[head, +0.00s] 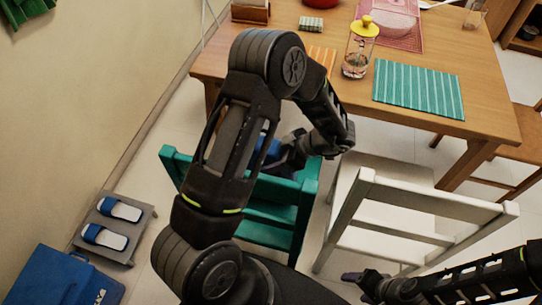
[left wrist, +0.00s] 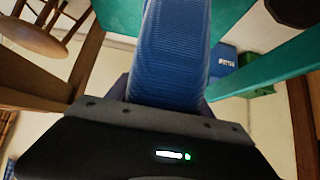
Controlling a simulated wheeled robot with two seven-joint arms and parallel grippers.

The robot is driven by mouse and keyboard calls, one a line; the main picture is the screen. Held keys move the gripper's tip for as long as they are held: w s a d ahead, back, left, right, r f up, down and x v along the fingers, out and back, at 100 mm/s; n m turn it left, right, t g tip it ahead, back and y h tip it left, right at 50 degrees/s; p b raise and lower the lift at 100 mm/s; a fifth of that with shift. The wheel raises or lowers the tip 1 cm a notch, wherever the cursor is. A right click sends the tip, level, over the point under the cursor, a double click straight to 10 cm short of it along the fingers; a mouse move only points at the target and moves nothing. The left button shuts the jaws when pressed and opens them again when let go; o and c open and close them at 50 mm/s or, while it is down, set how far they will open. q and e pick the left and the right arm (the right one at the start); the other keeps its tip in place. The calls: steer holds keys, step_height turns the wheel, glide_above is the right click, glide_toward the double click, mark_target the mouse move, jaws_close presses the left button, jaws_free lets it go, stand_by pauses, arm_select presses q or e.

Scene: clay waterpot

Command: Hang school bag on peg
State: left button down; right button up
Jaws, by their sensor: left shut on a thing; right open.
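A blue thing (head: 268,150), perhaps the school bag, shows in part at the green chair, behind my left arm. In the left wrist view it is a wide, ribbed blue band (left wrist: 172,50) rising from between the jaws. My left gripper (head: 284,158) is shut on this blue thing, close to the chair's seat. How much of the thing hangs below is hidden. My right gripper (head: 364,285) is open and empty, low in front of the white chair. I cannot make out a peg in either view.
The green chair (head: 262,226) and white chair (head: 430,205) stand before the wooden table (head: 480,60), which holds mats and a yellow-lidded jar (head: 357,55). A slipper rack (head: 137,235) and a blue box-like thing (head: 50,275) are by the left wall.

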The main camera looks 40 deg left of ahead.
arm_select(q)
steer(key=shift+f, duration=0.1)
steer(key=shift+c, duration=2)
jaws_free()
steer(key=shift+f, duration=0.1)
steer(key=b+v, duration=0.1)
steer(key=v, duration=0.7)
steer(key=shift+a, duration=0.1)
